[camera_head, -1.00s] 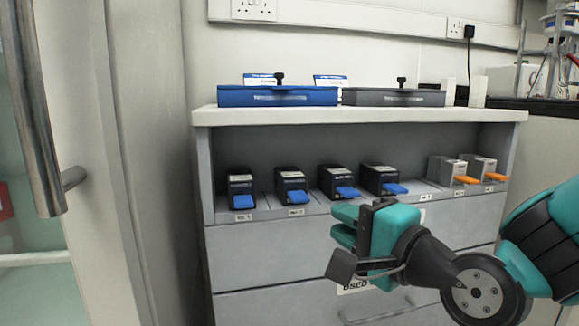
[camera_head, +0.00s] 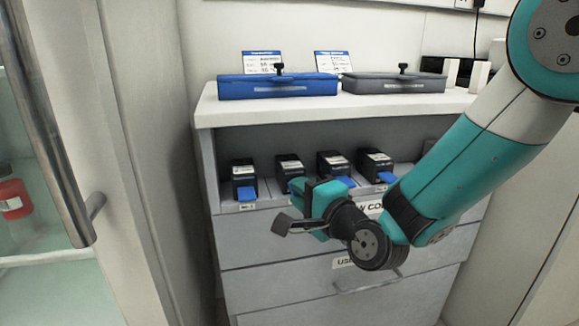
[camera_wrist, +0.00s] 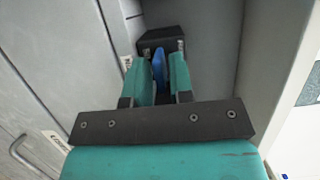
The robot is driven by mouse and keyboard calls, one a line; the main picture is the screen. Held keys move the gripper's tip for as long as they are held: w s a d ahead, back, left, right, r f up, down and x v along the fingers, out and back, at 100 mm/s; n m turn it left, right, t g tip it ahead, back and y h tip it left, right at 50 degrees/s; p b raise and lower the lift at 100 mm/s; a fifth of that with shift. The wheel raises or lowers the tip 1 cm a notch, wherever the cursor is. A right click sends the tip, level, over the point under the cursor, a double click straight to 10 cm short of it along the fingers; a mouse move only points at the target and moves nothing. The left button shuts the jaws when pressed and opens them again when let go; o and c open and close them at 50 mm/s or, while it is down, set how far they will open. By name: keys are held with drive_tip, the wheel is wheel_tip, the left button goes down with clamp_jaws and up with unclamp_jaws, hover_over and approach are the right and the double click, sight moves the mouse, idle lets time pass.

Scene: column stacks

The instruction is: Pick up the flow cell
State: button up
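Several black boxes with blue front tabs stand in a row on the open shelf in the head view; no part is plainly marked as the flow cell. The second black box from the left (camera_head: 289,166) has its tab hidden behind my gripper (camera_head: 303,186). In the wrist view, my gripper (camera_wrist: 160,72) is open, its two teal fingers pointing at a black box (camera_wrist: 160,38). A blue tab (camera_wrist: 159,66) shows in the gap between the fingers. I cannot tell whether the fingers touch it.
The cabinet's white top (camera_head: 300,110) overhangs the shelf and carries a blue case (camera_head: 277,88) and a grey case (camera_head: 393,84). Other black boxes flank the second one closely, on the left (camera_head: 243,174) and right (camera_head: 332,163). A door handle (camera_head: 55,140) is at left.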

drive_tip(key=shift+w+a, duration=0.25)
drive_tip(key=shift+w, duration=0.05)
clamp_jaws()
